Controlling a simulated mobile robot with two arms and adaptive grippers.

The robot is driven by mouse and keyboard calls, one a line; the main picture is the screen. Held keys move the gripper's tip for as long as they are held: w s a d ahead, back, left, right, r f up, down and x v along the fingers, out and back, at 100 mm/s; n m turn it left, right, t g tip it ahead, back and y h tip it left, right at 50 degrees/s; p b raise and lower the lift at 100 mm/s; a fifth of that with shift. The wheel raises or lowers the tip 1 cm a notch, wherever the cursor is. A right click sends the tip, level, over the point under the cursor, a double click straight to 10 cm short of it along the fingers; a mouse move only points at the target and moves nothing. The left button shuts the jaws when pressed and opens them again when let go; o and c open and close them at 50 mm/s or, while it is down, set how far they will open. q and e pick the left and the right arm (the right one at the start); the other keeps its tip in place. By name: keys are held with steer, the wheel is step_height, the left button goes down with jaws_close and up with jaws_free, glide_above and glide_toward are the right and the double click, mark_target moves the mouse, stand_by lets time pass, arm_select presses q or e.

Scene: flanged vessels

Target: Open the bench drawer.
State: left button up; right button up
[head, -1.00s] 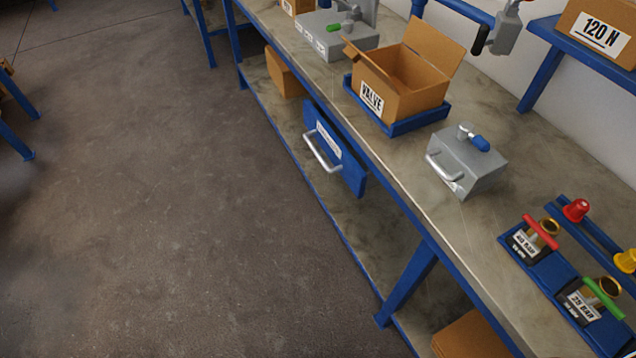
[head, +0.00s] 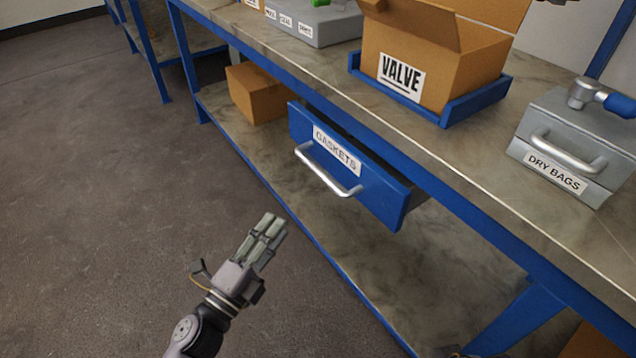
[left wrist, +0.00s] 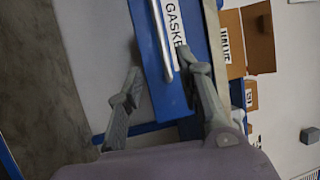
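The bench drawer (head: 378,195) is blue, labelled GASKETS, and hangs under the bench top. Its front stands out a little from the bench edge, with a dark gap and part of its side showing. Its silver bar handle (head: 325,172) runs across the front. My left gripper (head: 268,230) is in front of and below the handle, apart from it, fingers pointing towards the bench. In the left wrist view, the fingers (left wrist: 168,85) are spread with nothing held, and the handle (left wrist: 161,40) shows ahead between them. My right gripper is not seen.
On the bench top stand a VALVE carton (head: 432,65) in a blue tray (head: 460,112), a grey DRY BAGS case (head: 560,135) and another grey case (head: 318,24). A carton (head: 258,92) sits on the lower shelf. The floor left of the bench is clear.

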mark_target(318, 169)
arm_select(q)
steer(key=x, duration=1.7)
steer(key=shift+w+a, duration=0.1)
steer(key=shift+c, duration=0.4)
jaws_close()
